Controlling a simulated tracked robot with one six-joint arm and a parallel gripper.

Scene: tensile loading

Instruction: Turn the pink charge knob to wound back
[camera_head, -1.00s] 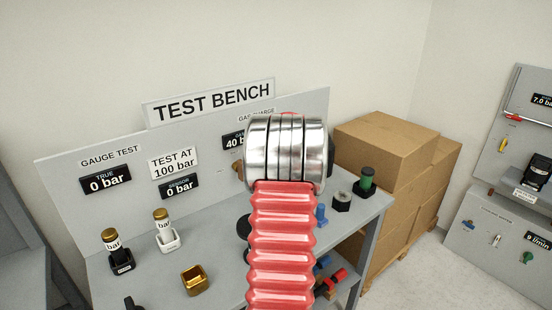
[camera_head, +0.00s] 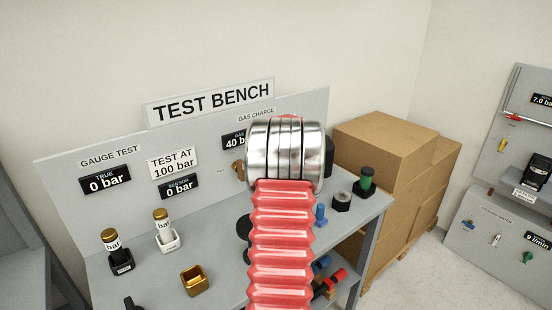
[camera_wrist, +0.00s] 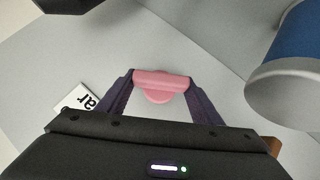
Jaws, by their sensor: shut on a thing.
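The pink charge knob (camera_wrist: 160,80) shows in the wrist view, in the upper middle, against a grey panel. Its bar lies level across that picture, with a round pink base below it. My gripper (camera_wrist: 161,82) is shut on the knob, one dark finger at each end of the bar. In the head view my red ribbed arm and its silver joint hide the knob and the gripper. The gas charge display (camera_head: 234,141) reads 40 bar, partly covered by my arm.
The test bench panel (camera_head: 60,195) carries gauge displays reading 0 bar. Two gold-capped gauges (camera_head: 112,240) (camera_head: 162,220) and a gold square cup (camera_head: 194,280) stand on the bench. Cardboard boxes (camera_head: 385,150) stand right. In the wrist view a blue and grey cylinder (camera_wrist: 290,65) is close at right.

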